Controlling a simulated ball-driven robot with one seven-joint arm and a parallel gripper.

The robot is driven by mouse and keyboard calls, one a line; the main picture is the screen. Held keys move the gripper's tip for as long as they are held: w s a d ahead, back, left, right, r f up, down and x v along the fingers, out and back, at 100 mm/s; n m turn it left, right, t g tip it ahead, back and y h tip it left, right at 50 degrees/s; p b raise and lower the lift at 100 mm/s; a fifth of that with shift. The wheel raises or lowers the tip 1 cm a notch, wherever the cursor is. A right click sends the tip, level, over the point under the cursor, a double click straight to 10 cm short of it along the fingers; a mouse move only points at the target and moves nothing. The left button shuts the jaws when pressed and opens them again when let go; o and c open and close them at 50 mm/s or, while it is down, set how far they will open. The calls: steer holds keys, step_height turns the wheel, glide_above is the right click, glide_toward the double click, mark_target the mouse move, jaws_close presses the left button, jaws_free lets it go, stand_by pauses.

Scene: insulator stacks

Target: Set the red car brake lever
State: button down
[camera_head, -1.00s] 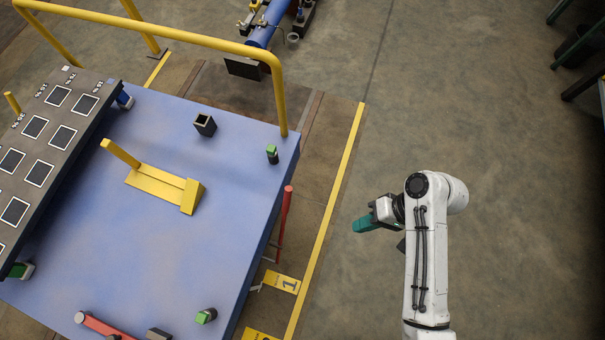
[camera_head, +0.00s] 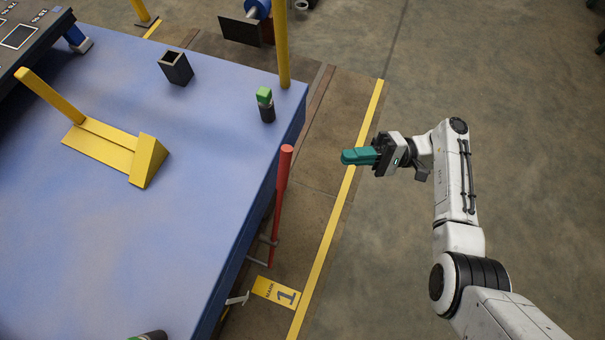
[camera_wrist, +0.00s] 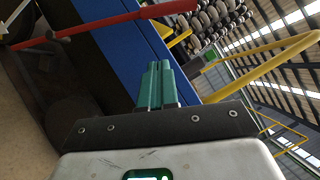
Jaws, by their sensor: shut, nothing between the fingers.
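The red brake lever (camera_head: 281,205) stands nearly upright at the right side of the blue car (camera_head: 190,210) in the head view. A metal bracket holds it near its lower end. In the wrist view the red lever (camera_wrist: 110,22) runs across the top, beyond my fingertips. My gripper (camera_head: 350,157) has teal fingers, which are shut with nothing between them. It is to the right of the lever's top, apart from it, and points left toward the car. In the wrist view my gripper (camera_wrist: 158,68) points at the blue car side.
A yellow wedge with a bar (camera_head: 115,145), a black square socket (camera_head: 176,68) and a green-topped post (camera_head: 265,104) are on the car deck. A yellow rail post (camera_head: 282,45) stands at its corner. A yellow sign marked 1 (camera_head: 276,292) is below the lever. Floor to the right is clear.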

steer(key=shift+w+d+y, duration=0.2)
steer(key=shift+w+y, duration=0.1)
steer(key=s+x, duration=0.2)
steer(key=x, duration=1.1)
steer(key=shift+s+d+r, duration=0.25)
steer(key=shift+d+r, duration=0.1)
steer(key=shift+d, duration=0.05)
